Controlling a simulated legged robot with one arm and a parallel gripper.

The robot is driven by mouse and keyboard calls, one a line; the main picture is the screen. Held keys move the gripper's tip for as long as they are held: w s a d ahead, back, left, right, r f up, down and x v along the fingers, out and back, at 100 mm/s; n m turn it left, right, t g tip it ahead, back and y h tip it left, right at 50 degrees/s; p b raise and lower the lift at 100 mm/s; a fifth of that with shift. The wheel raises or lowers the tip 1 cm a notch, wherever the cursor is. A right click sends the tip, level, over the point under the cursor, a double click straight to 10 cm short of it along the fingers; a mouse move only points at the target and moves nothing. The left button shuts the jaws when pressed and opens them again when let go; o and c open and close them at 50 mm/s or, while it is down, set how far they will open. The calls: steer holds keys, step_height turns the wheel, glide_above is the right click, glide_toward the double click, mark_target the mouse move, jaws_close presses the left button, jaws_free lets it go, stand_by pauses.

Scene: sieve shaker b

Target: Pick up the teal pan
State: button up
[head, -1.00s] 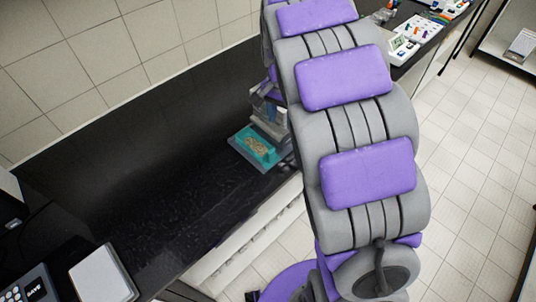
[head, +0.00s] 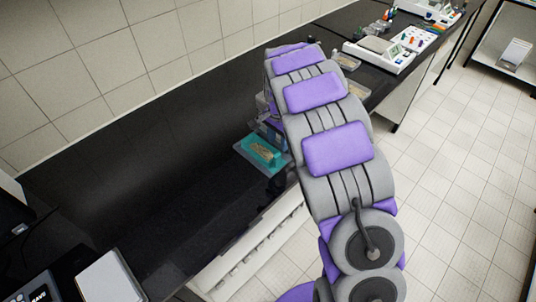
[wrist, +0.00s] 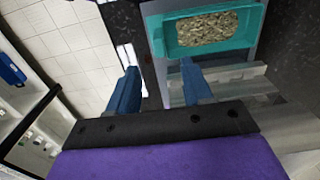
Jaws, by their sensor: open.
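The teal pan (head: 246,153) sits on a grey device on the black bench, just left of my arm in the head view. In the wrist view the teal pan (wrist: 251,29) holds grainy brown-grey material and lies at the top, beyond my fingertips. My gripper (wrist: 156,80) is open and empty, its two blue fingers apart. The right fingertip appears just below the pan's near left edge; whether it touches cannot be told. The left finger is over the floor and bench edge side. My arm hides part of the device in the head view.
The black bench (head: 130,165) is bare left of the pan. A scale (head: 381,52) and small items stand at the back right. A white box (head: 110,280) lies at the lower left. Metal device parts (wrist: 275,120) lie close right of my gripper.

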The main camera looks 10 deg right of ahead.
mark_target(276, 154)
steer(key=a+f, duration=0.2)
steer(key=f, duration=0.1)
steer(key=shift+s+f, duration=0.1)
steer(key=shift+f, duration=0.1)
steer(key=shift+a+f, duration=0.15)
steer(key=shift+f, duration=0.2)
steer(key=shift+d+f, duration=0.15)
steer(key=shift+d, duration=0.2)
steer(key=shift+d+f+b, duration=0.4)
steer(key=shift+d+f, duration=0.4)
steer(key=shift+d, duration=0.25)
steer(key=f, duration=0.3)
steer(key=shift+a+f+b, duration=0.25)
steer(key=shift+f+b, duration=0.1)
steer(key=shift+f, duration=0.05)
steer(key=shift+w+a+f, duration=0.15)
steer(key=shift+w+a, duration=0.05)
steer(key=shift+a, duration=0.05)
steer(key=shift+s+a+r, duration=0.15)
steer(key=shift+a+r, duration=0.05)
steer(key=shift+a, duration=0.1)
steer(key=shift+d, duration=0.6)
steer(key=c, duration=0.6)
steer(key=shift+c, duration=1.4)
steer(key=shift+a, duration=0.45)
jaws_close()
